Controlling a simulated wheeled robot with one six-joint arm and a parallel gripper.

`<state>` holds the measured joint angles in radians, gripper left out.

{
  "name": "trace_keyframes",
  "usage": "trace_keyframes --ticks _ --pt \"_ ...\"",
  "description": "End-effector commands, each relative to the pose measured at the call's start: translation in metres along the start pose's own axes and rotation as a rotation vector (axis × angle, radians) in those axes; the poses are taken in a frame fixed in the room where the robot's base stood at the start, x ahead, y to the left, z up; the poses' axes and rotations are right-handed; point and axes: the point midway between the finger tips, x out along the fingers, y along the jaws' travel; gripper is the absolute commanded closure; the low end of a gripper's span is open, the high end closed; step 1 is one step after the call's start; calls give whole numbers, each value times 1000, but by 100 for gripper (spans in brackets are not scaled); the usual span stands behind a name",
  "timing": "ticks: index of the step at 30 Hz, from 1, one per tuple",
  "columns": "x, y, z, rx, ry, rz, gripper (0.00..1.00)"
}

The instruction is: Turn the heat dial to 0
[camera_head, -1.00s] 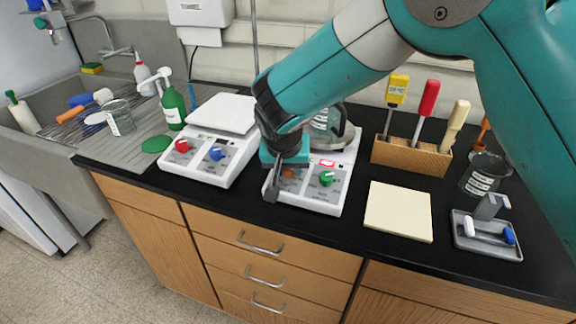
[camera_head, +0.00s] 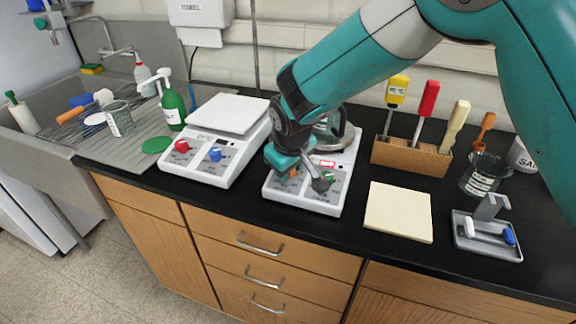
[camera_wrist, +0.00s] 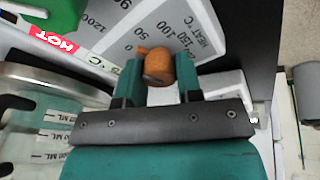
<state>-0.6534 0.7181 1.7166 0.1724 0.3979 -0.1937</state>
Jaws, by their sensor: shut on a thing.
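The white hot plate (camera_head: 318,209) stands on the black counter, with a beaker on its top and a red HOT label. Its orange heat dial (camera_wrist: 158,66) sits between the two teal fingers of my gripper (camera_wrist: 157,82) in the wrist view. My gripper is shut on the dial. The dial's pointer is toward the low end of the printed scale, near 0 and 50; its exact reading is hard to tell. In the head view my gripper (camera_head: 291,171) is tilted over the front panel. It hides most of the heat dial and part of the green dial (camera_head: 328,176).
A white balance (camera_head: 201,173) with red and blue knobs stands close on the left. A cream pad (camera_head: 398,211) lies right of the hot plate. A wooden tool holder (camera_head: 410,158), a beaker (camera_head: 483,177) and a grey tray (camera_head: 487,245) are farther right.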

Motion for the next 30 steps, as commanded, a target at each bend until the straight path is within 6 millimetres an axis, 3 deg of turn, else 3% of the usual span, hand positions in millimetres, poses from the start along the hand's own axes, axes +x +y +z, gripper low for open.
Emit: trace_keyframes --ticks 12,29,30 --pt "-1 0 -2 -203 4 -39 91" --pt "-1 0 -2 -236 4 -45 91" --pt "-1 0 -2 -236 4 -45 65"
